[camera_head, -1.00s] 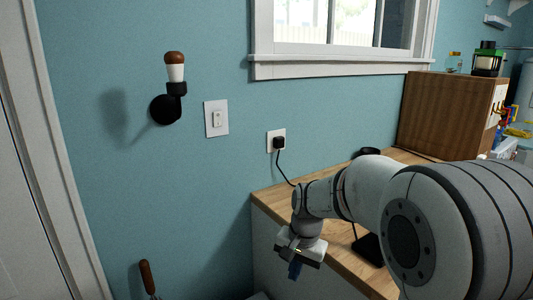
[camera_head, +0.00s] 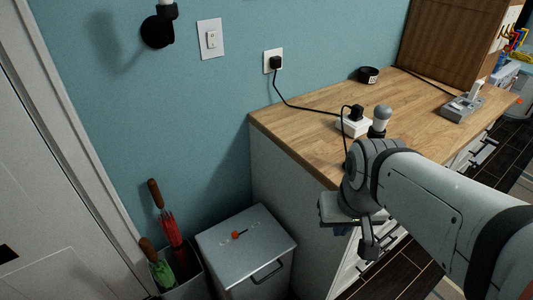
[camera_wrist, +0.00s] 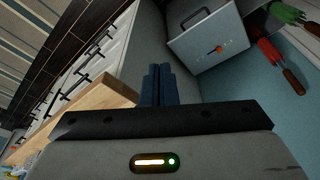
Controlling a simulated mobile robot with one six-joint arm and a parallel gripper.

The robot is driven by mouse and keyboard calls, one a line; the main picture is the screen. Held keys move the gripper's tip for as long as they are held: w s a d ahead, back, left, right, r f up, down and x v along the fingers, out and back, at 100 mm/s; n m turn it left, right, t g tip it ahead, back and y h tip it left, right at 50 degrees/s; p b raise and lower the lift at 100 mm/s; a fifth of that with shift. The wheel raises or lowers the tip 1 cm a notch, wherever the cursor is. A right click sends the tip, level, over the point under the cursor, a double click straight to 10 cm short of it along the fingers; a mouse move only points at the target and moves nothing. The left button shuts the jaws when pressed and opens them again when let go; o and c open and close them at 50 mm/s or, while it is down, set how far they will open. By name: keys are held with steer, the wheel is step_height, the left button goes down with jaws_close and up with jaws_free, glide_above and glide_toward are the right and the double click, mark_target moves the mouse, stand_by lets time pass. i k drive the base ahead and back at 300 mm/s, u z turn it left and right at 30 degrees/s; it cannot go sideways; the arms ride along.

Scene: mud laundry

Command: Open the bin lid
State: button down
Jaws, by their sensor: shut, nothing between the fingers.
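The bin (camera_head: 253,285) is a grey box on the floor between the wooden-topped counter and the umbrella holder. Its flat lid (camera_head: 222,243) is down, with a small orange piece on top and a dark handle (camera_head: 267,272) at the front edge. The lid also shows at the top of the wrist view (camera_wrist: 205,45), with the handle (camera_wrist: 197,17) near the frame's top edge. My gripper (camera_head: 369,248) is to the right of the bin, beside the counter's front, apart from the lid. In the wrist view its blue fingers (camera_wrist: 158,75) are together and empty.
The counter (camera_head: 300,125) stands close on the bin's right, with a white plug block (camera_head: 354,126) and cord on top. Umbrellas (camera_head: 170,227) stand in a holder left of the bin. A white door (camera_head: 50,190) is at far left.

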mark_target(262, 241)
steer(key=z, duration=0.7)
steer(key=k, duration=1.55)
steer(key=u, duration=0.6)
steer(key=i, duration=0.95)
